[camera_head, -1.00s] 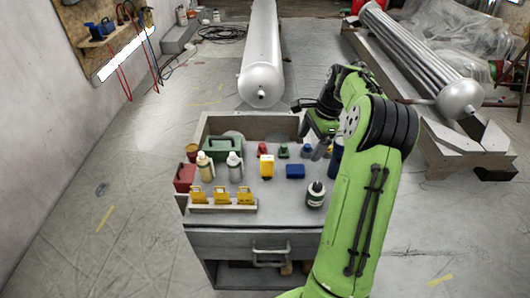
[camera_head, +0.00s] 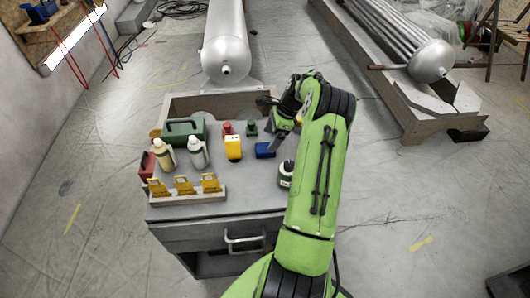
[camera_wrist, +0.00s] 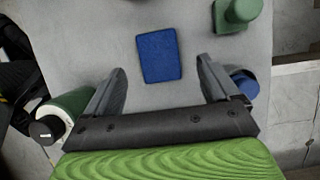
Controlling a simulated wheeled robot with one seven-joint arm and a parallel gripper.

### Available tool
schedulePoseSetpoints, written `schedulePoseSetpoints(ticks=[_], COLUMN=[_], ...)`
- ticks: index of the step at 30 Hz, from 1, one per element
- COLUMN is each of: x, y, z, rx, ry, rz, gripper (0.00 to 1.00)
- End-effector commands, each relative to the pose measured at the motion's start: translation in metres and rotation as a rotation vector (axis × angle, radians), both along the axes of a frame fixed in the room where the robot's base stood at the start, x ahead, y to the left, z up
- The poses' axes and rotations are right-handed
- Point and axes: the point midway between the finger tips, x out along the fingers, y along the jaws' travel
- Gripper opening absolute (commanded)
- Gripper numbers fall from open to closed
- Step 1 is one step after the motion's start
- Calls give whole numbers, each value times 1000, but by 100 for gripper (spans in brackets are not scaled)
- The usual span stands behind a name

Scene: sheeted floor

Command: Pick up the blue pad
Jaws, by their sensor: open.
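The blue pad (camera_head: 265,150) lies flat on the grey top of the workbench, right of a yellow item. In the wrist view the blue pad (camera_wrist: 159,55) is a dark blue rectangle just beyond the fingertips, roughly centred between them. My gripper (camera_wrist: 161,78) is open and empty, its two grey fingers spread wider than the pad. In the head view my gripper (camera_head: 276,140) is above the right part of the bench, close to the pad, and partly hidden by my arm.
A dark green bottle (camera_wrist: 68,108) stands by the left finger, and a blue object (camera_wrist: 243,82) is by the right finger. A green item (camera_wrist: 236,14) is beyond. The yellow item (camera_head: 233,147), white bottles (camera_head: 198,153) and a rack of yellow tags (camera_head: 186,193) fill the left side.

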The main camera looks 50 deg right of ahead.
Motion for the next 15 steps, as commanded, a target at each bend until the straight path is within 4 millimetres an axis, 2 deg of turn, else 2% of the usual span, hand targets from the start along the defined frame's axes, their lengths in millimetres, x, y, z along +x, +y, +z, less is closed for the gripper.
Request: schedulePoseSetpoints(ticks=[6, 13, 15], x=[7, 9, 9], y=[12, 13, 13], z=[-41, -43, -43], rx=[2, 0, 0], ry=[3, 0, 0], rz=[2, 0, 0], gripper=[88, 88, 79])
